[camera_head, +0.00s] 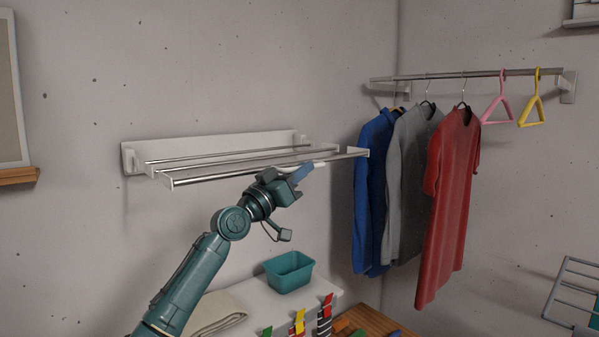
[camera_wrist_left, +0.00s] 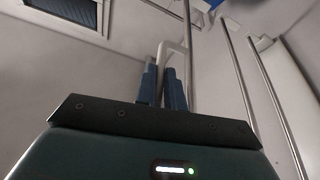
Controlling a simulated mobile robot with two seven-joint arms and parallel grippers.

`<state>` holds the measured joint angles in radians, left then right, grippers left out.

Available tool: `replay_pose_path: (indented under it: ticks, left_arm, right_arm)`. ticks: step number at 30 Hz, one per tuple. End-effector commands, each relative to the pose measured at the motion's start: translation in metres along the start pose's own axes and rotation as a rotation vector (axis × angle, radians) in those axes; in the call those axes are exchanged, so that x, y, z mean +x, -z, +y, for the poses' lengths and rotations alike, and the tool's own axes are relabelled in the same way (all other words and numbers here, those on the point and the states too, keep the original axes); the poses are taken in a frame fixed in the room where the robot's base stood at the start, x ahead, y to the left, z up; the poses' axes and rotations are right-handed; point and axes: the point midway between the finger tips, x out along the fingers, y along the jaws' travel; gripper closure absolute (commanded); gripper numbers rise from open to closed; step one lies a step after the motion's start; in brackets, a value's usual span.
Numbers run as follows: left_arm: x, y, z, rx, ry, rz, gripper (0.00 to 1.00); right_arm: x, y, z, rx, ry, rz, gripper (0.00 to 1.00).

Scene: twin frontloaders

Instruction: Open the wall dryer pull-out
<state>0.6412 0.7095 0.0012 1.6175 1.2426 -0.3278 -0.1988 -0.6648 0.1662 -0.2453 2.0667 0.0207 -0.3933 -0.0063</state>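The wall dryer pull-out (camera_head: 240,174) is a white frame with several metal rails. It stands out from its long white wall plate (camera_head: 215,145), with the front rail clear of the wall. My left gripper (camera_head: 305,172) is at the front rail, right of its middle. In the left wrist view, the two blue fingers (camera_wrist_left: 164,88) are close together with a white handle (camera_wrist_left: 172,46) between them; they look shut on it. The dryer's rails (camera_wrist_left: 240,75) run up beside the fingers there. My right gripper is in neither view.
Blue, grey and red shirts (camera_head: 452,190) hang on a wall rail (camera_head: 450,76) to the right, near the dryer's right end. Below are a teal bin (camera_head: 289,272) on a white top, a folded cloth (camera_head: 215,312) and several coloured clips.

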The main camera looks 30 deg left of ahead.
Motion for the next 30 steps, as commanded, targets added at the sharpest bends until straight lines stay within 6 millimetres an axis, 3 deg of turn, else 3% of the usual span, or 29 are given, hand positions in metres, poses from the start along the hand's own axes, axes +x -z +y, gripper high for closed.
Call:
replay_pose_path:
  ticks: [8,17,23,30]
  left_arm:
    - [0.0,0.0,0.0,0.0,0.0,0.001,0.68]
    - [-0.003,-0.001,-0.001,0.001,0.0,0.0,0.68]
    - [-0.032,-0.004,-0.001,0.004,0.001,-0.003,0.68]
    - [-0.085,-0.006,-0.001,0.004,0.0,-0.005,0.68]
  right_arm:
    - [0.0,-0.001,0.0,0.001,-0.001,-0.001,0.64]
    - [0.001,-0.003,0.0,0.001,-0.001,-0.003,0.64]
    - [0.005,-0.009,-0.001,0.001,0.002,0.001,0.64]
    - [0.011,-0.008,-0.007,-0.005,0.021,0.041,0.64]
